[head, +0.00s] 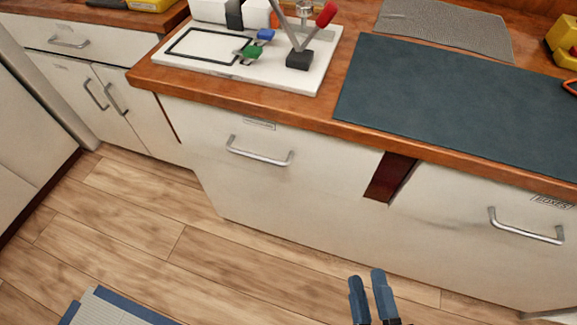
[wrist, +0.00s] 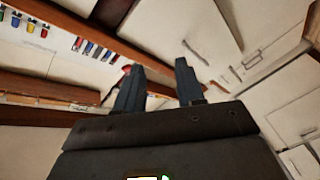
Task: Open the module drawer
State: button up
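Several pale drawer fronts with bar handles are in the head view, and their small labels are too blurred to read, so I cannot tell which is the module drawer. The middle drawer front (head: 225,165) looks shut, with a silver handle (head: 259,152) below its label. The right drawer front (head: 470,215) also looks shut, with its handle (head: 526,228) near the right edge. My gripper (head: 366,277) is low in front of these cabinets, apart from both handles. In the wrist view my gripper (wrist: 157,66) has its two fingers apart with nothing between them.
A wooden counter (head: 240,108) runs above the drawers. It bears a white board (head: 190,66) with a red-tipped lever (head: 326,15), a dark mat (head: 450,100) and a grey mesh mat (head: 445,25). Wood floor (head: 215,260) in front is clear, except a blue-edged mat (head: 110,310).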

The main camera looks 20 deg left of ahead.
jog(key=w+a+n+g+y+b, duration=0.1)
jog(key=w+a+n+y, duration=0.2)
jog(key=a, duration=0.9)
jog(key=w+a+f+n+g+y+b, duration=0.1)
jog(key=w+a+n+y+b, duration=0.1)
jog(key=w+a+n, duration=0.8)
jog(key=w+a+y, duration=0.1)
jog(key=w+a, duration=0.2)
jog(key=w, duration=0.1)
jog(key=shift+w+a+f+g+y+b, duration=0.2)
jog(key=shift+a+g+y+b, duration=0.1)
jog(key=shift+g+y, duration=0.1)
grip_shut()
